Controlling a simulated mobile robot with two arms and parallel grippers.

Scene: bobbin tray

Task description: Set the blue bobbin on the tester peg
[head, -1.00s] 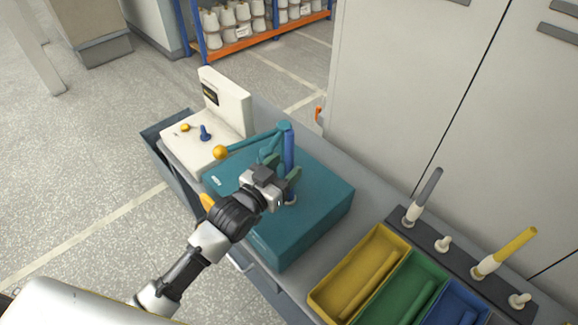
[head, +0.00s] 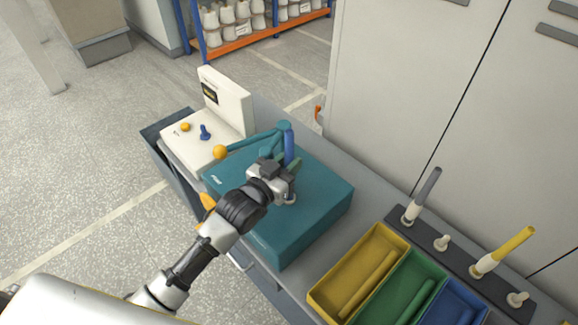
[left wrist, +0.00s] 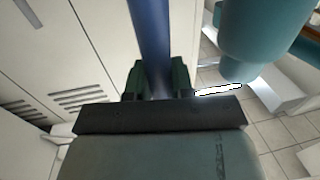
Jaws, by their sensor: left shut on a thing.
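The blue bobbin (head: 289,145) stands about upright over the teal tester box (head: 325,195). My left gripper (head: 281,170) is shut on its lower part. The left wrist view shows the bobbin (left wrist: 150,40) between the two dark green fingers (left wrist: 155,80). A pale foot (head: 290,199) shows on the box just below the gripper. The bobbin's lower end is hidden by the gripper, so I cannot tell how it sits on the tester peg. My right gripper is not in view.
The tester's teal arm with a yellow ball (head: 220,152) reaches close to the bobbin. A white console (head: 228,100) stands behind left. Yellow (head: 318,297), green and blue trays lie at right, before a peg rack (head: 460,258) with grey and yellow bobbins.

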